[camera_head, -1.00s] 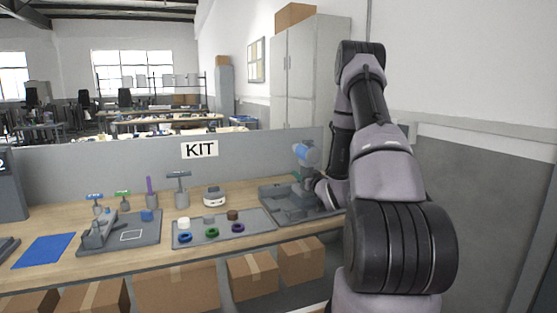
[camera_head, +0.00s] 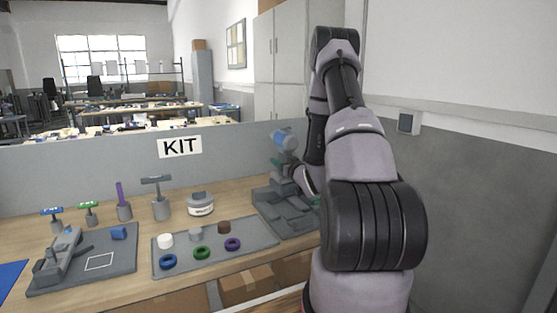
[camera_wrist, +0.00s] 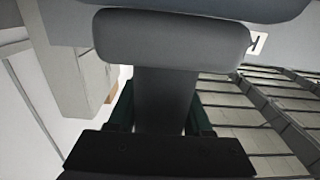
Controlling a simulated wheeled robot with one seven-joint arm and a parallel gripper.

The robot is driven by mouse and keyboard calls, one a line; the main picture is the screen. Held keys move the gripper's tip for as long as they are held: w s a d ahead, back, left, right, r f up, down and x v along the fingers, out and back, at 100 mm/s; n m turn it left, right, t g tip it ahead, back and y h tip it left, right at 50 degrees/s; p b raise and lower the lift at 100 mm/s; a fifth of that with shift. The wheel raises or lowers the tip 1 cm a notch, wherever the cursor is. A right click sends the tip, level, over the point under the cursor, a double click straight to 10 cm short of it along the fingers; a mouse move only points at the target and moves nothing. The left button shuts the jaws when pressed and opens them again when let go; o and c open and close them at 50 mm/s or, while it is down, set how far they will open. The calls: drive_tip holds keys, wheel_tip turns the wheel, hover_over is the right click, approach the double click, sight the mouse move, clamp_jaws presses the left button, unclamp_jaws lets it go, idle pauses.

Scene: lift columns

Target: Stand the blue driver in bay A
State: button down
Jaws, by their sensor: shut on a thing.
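The blue driver (camera_head: 284,138), with a blue and grey body, is held up at the right end of the bench. My gripper (camera_head: 301,176) is shut on it, and my arm hides part of it. In the wrist view, the driver's grey handle (camera_wrist: 165,95) stands between the dark green fingers of my gripper (camera_wrist: 163,122), under a wide grey top.
A flat grey tray (camera_head: 215,262) holds several rings and round pieces. A grey fixture board (camera_head: 120,268) and T-handled tools, one blue (camera_head: 52,211) and one green (camera_head: 88,206), stand left. A low partition (camera_head: 90,165) with a KIT sign backs the bench.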

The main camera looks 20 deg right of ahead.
drive_tip(key=shift+f, duration=3.7)
drive_tip(key=shift+f, duration=0.4)
drive_tip(key=shift+c, duration=1.2)
unclamp_jaws()
drive_tip(key=shift+s+f, duration=0.1)
drive_tip(key=shift+f, duration=0.05)
